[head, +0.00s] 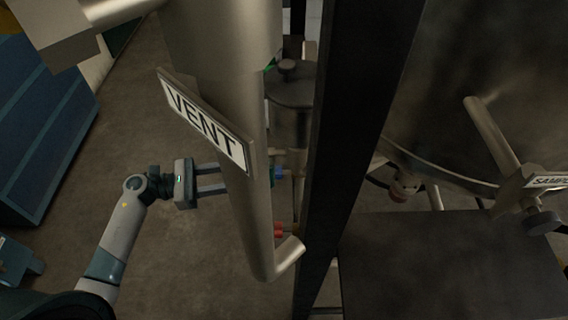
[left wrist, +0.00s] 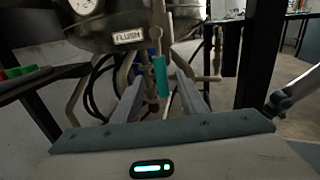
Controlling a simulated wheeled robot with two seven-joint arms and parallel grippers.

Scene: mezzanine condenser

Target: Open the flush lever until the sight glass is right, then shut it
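The flush lever (left wrist: 161,76) has a teal grip that hangs roughly straight down below a black-on-white FLUSH label (left wrist: 128,37) in the left wrist view. My left gripper (left wrist: 159,88) is open, with one finger on each side of the lever in that picture; I cannot tell whether they touch it. In the head view my left gripper (head: 218,179) reaches right, its fingertips hidden behind the VENT pipe. A small blue patch (head: 279,172) beyond the pipe may be the lever. I cannot make out the sight glass. My right gripper is not in view.
The thick VENT pipe (head: 250,215) and a dark upright post (head: 345,130) block the head view. A large vessel (head: 480,80) stands right above a dark table (head: 450,265). A gauge (left wrist: 83,6) and black hoses (left wrist: 97,85) show in the wrist view.

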